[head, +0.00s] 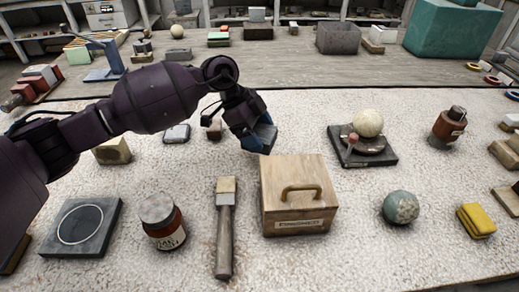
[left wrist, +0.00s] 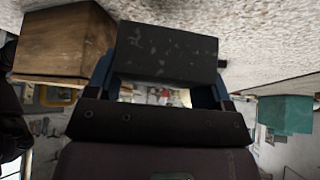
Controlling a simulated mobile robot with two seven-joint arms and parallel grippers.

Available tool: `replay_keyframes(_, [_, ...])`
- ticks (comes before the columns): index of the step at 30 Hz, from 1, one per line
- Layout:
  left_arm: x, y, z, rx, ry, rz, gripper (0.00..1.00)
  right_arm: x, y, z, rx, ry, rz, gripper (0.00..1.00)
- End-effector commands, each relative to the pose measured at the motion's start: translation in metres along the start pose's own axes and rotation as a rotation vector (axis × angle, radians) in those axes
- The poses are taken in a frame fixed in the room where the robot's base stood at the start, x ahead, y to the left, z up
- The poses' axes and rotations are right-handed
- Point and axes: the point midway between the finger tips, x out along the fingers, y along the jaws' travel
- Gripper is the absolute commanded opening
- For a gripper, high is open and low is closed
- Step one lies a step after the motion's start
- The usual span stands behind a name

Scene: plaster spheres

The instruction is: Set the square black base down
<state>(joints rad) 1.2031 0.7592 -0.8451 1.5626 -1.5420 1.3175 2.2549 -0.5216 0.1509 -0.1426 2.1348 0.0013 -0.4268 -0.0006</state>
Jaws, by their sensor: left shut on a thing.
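My left gripper (head: 250,124) reaches in from the left over the table, behind the wooden box. It is shut on a dark, grey-speckled block, the square black base (head: 266,134), which is held tilted. In the left wrist view the base (left wrist: 168,50) sits between the two blue fingers, with one flat side towards the camera. I cannot tell whether its lower edge touches the table. My right gripper is not in view.
The wooden box (head: 283,210) with a brass handle stands close in front. A dark slab (head: 385,157) bearing a pale sphere (head: 368,122) is to the right. Bare table lies between box and dark slab.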

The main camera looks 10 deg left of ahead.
Motion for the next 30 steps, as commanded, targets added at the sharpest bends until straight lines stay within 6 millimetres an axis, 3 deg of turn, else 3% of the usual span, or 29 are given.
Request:
replay_keyframes(11, [0.045, 0.0, 0.028, -0.004, 0.003, 0.005, 0.34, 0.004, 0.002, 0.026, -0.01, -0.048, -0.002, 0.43])
replay_keyframes(23, [0.046, 0.0, 0.029, 0.0, 0.001, -0.001, 0.34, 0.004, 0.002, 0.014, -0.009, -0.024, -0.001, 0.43])
replay_keyframes(24, [0.046, 0.0, 0.03, 0.0, -0.001, 0.0, 0.79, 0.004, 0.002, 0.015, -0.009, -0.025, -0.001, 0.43])
replay_keyframes(28, [0.047, 0.0, 0.03, 0.0, 0.0, 0.001, 0.99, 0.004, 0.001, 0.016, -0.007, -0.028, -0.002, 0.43])
replay_keyframes(30, [0.047, 0.0, 0.03, -0.001, 0.0, 0.001, 1.0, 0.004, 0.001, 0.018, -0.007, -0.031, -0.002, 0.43])
